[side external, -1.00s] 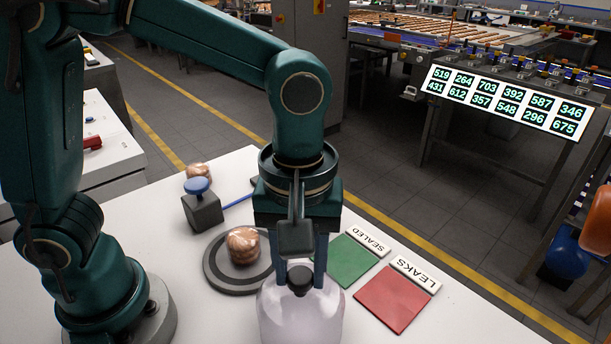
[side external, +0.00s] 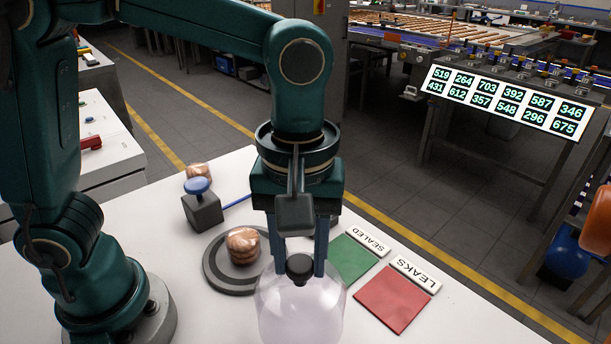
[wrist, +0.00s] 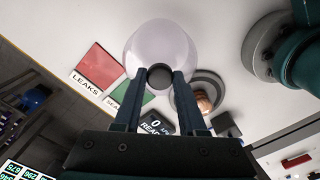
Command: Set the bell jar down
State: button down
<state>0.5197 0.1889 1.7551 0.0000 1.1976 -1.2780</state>
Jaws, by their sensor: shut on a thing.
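My gripper (side external: 300,272) is shut on the black knob (side external: 300,267) of the bell jar and holds it from above. The bell jar (side external: 300,315) is clear, faintly pink and upright, at the bottom middle of the side view. Its lower rim is cut off there, so I cannot tell its height above the table. In the wrist view the jar (wrist: 150,42) shows beyond my gripper (wrist: 159,78), the knob between the fingers.
A green SEALED mat (side external: 352,257) and a red LEAKS mat (side external: 393,298) lie right of the jar. A small display reading 0 (wrist: 157,122) shows in the wrist view.

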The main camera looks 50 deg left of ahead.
jog(key=r, duration=0.1)
jog(key=a+r, duration=0.1)
jog(key=shift+w+a+r, duration=0.15)
jog(key=shift+w+r, duration=0.05)
jog(key=shift+r, duration=0.15)
jog(key=w+a+r, duration=0.1)
jog(key=a+r, duration=0.5)
jog(key=a, duration=0.4)
jog(key=s+a+r, duration=0.1)
jog(key=s+a, duration=0.2)
jog(key=a, duration=0.4)
jog(key=s+a+r, duration=0.1)
jog(key=s+a, duration=0.2)
jog(key=a, duration=0.5)
jog(key=shift+w+d+f, duration=0.95)
jog(key=shift+d+f, duration=0.75)
jog(key=shift+f, duration=0.2)
jog(key=shift+w+d+f, duration=0.9)
jog(key=shift+d+f, duration=0.8)
jog(key=shift+f, duration=0.25)
jog(key=shift+w+d+f, duration=0.95)
jog(key=shift+d+f, duration=0.75)
jog(key=shift+f, duration=0.3)
jog(key=shift+c, duration=2.4)
grip_release()
